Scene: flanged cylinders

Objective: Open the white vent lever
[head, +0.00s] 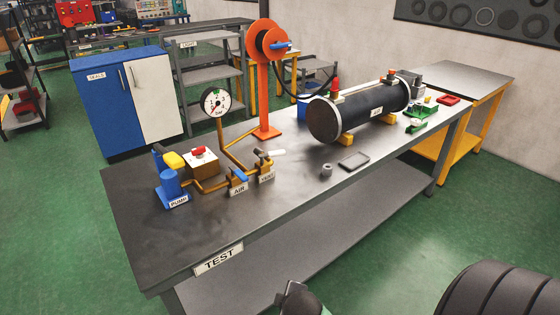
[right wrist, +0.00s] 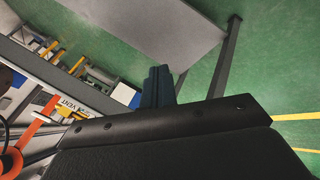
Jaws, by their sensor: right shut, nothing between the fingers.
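The white vent lever (head: 277,152) sits on the valve above the VENT plate (head: 266,177), near the middle of the bench, and points right. The VENT plate also shows at the left in the right wrist view (right wrist: 70,104); I cannot clearly tell the lever there. A blue lever (head: 240,175) sits beside it on the AIR valve. My right gripper (right wrist: 158,84) has its fingers together and empty, apart from the lever. In the head view, a dark part of my right arm shows at the bottom edge, in front of the bench. My left gripper is not in view.
The bench (head: 135,225) also carries a blue pump (head: 171,184), a gauge (head: 215,101), an orange stand (head: 264,95) and a large black flanged cylinder (head: 358,108). A small grey ring (head: 326,170) and a tray (head: 353,161) lie right of the valves. The bench's front left is clear.

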